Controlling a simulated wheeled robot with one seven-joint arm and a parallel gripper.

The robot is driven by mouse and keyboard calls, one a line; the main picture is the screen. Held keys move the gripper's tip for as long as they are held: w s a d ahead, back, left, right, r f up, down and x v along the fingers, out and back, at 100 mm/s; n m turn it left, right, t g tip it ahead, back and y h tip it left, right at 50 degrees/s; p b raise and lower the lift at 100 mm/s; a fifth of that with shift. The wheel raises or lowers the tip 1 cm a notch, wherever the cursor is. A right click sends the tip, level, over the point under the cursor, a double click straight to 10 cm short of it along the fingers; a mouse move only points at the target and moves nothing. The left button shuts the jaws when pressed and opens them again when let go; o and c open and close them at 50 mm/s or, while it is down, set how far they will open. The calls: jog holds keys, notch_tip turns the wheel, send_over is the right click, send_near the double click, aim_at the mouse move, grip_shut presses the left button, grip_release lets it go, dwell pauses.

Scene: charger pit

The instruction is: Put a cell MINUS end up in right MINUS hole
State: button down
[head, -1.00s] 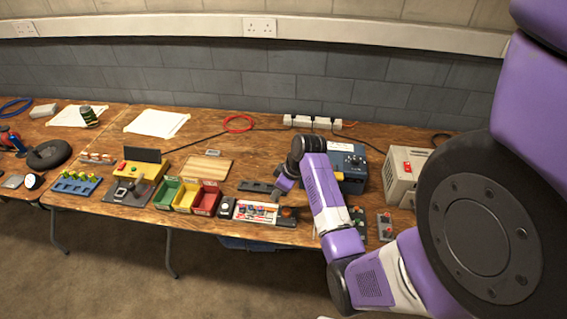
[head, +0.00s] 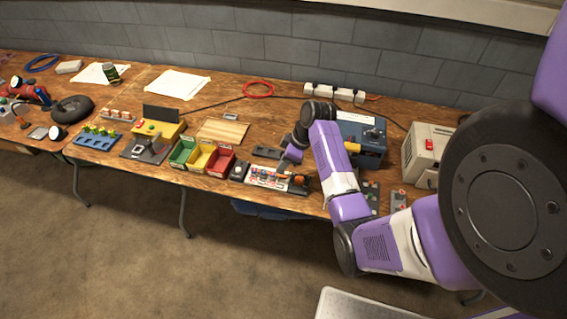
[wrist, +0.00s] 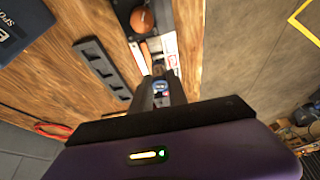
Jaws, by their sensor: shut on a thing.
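The charger (head: 268,178), a pale panel with coloured markings in a dark frame, lies near the table's front edge in the head view. Part of it shows in the wrist view (wrist: 168,44), beyond my fingers. My gripper (wrist: 160,82) points down at it and is shut on a cell (wrist: 160,87), of which only a small blue and pale part shows between the fingers. In the head view my gripper (head: 284,164) is at the charger's back edge. I cannot tell which end of the cell is up, and the holes are too small or hidden to make out.
An orange ball-like knob (wrist: 142,20) sits at the charger's end. A dark slotted rack (wrist: 101,68) lies beside it. Green, yellow and red bins (head: 203,158) stand to the left. A blue box (head: 362,136) and a beige box (head: 427,152) stand to the right.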

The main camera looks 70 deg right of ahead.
jog(key=shift+f+b, duration=1.95)
jog(key=shift+f, duration=0.25)
jog(key=shift+f+b, duration=0.3)
jog(key=shift+f, duration=0.35)
jog(key=shift+f, duration=0.25)
jog(key=c, duration=1.2)
grip_release()
jog(key=shift+r, duration=0.15)
jog(key=shift+r+p, duration=3.4)
